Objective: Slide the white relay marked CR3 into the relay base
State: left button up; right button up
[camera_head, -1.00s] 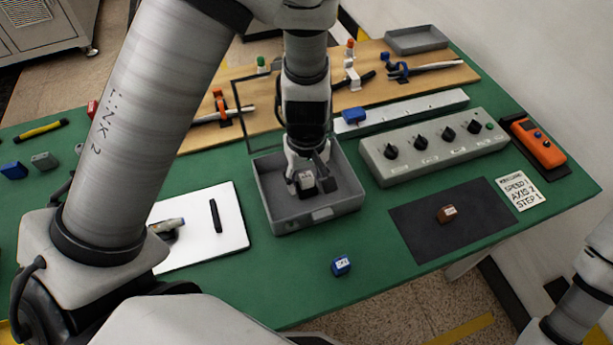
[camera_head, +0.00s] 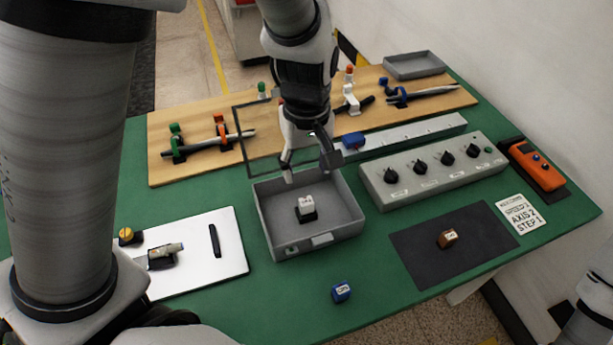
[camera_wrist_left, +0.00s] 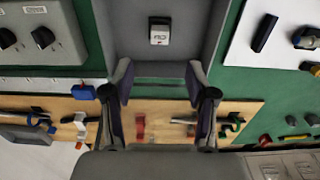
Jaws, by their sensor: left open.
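The white relay (camera_head: 307,203) stands upright in the grey open box (camera_head: 284,244), on a black relay base (camera_head: 307,215). It appears seated in the base, though its depth is hard to tell. In the left wrist view the relay (camera_wrist_left: 159,36) shows dark marking, too small to read, with black at its far end. My left gripper (camera_head: 311,166) is open and empty above the box's back edge, behind the relay and clear of it. Its two spread fingers (camera_wrist_left: 160,82) also show in the left wrist view. My right gripper is out of view.
A grey knob panel (camera_head: 433,172) stands right, a white board (camera_head: 225,259) left.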

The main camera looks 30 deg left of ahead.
aim_at(306, 200)
pick_arm(q)
jog(key=shift+m, duration=0.3)
jog(key=c, duration=1.1)
jog(key=m, duration=0.6)
jog(key=shift+w, duration=0.4)
jog(key=m, duration=0.3)
jog(key=m+p, duration=0.1)
jog(key=m, duration=0.2)
jog(key=f+m+p, duration=0.1)
jog(key=m, duration=0.2)
jog(key=shift+m+t, duration=0.3)
jog(key=shift+s+f, duration=0.35)
jog(key=shift+f, duration=0.3)
notch_tip(306, 200, down, 6)
jog(key=b, duration=0.5)
jog(key=shift+r, duration=0.2)
